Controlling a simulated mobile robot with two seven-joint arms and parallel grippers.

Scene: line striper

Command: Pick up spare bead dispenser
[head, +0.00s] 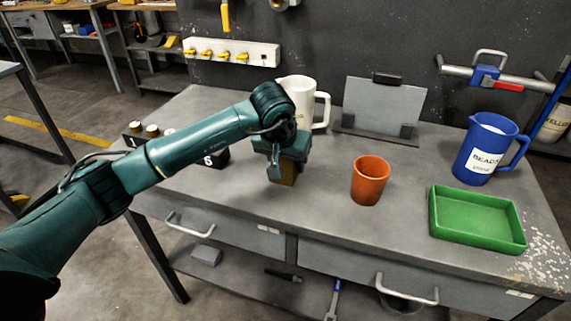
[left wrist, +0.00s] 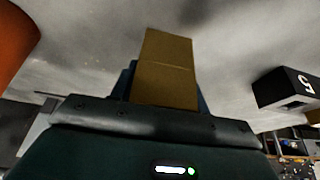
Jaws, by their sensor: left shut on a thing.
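A blue jug (head: 487,150) with a white label reading "BEADS" stands upright at the right of the bench, white inside its top. A white jug (head: 305,100) with a handle stands behind my left gripper, partly hidden by it. My left gripper (head: 283,170) points down over the middle left of the bench, far from the blue jug. It is shut on a small tan block (head: 283,177), which also shows between the fingers in the left wrist view (left wrist: 166,68). I cannot tell whether the block touches the bench. My right gripper is out of view.
An orange cup (head: 370,181) stands right of my left gripper. A green tray (head: 477,242) lies at the front right. A black block (head: 216,159) marked 5 sits to the left, partly behind my arm. A grey stand (head: 383,108) is at the back.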

